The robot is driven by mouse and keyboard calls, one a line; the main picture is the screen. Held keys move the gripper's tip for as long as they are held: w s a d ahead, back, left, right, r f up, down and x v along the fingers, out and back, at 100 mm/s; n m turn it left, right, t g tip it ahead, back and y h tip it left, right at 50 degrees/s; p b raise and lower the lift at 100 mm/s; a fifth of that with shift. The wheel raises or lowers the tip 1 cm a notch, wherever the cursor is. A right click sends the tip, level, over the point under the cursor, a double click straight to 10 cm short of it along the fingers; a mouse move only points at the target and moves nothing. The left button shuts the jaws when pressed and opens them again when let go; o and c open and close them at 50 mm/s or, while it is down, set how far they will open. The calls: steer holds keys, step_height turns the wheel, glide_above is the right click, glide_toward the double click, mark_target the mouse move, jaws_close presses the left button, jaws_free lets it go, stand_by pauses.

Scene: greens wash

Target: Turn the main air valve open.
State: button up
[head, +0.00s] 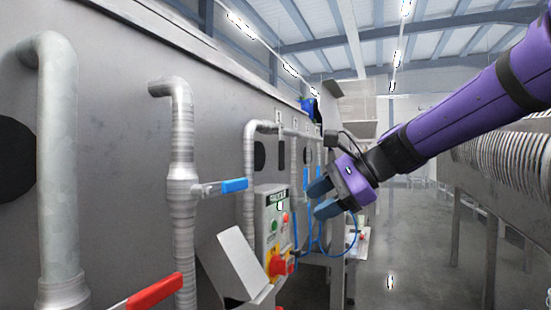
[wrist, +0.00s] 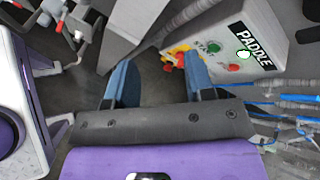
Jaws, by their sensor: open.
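Two lever valves sit on pipes along the grey machine wall in the head view. One has a blue lever (head: 222,187) sticking out sideways from a vertical pipe (head: 183,212). The other has a red lever (head: 150,294) at the lower edge, sticking out to the right; its valve body is largely cut off. I see no label telling which is the main air valve. My gripper (head: 322,197) is open and empty, right of the blue lever and apart from both levers. In the wrist view its fingers (wrist: 157,75) stand apart with nothing between them.
A grey control box marked PADDLE (wrist: 257,47), with green and red buttons, stands beyond the fingers; it also shows in the head view (head: 262,215). A tilted metal plate (head: 235,262) stands before it. Blue hoses (head: 320,240) hang behind. The floor (head: 415,265) at right is clear.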

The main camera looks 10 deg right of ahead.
steer(key=w+d+r+m+t+y, duration=0.1)
steer(key=w+r+m, duration=0.1)
steer(key=w, duration=0.2)
steer(key=w+r+m+t+y, duration=0.1)
steer(key=w+r+m+y, duration=0.1)
steer(key=w+m, duration=0.15)
steer(key=m+t+y, duration=0.2)
steer(key=m+t, duration=0.1)
steer(key=m, duration=0.1)
glide_toward(284, 157)
steer(key=x, duration=1.2)
steer(key=shift+w+a, duration=0.2)
jaws_close()
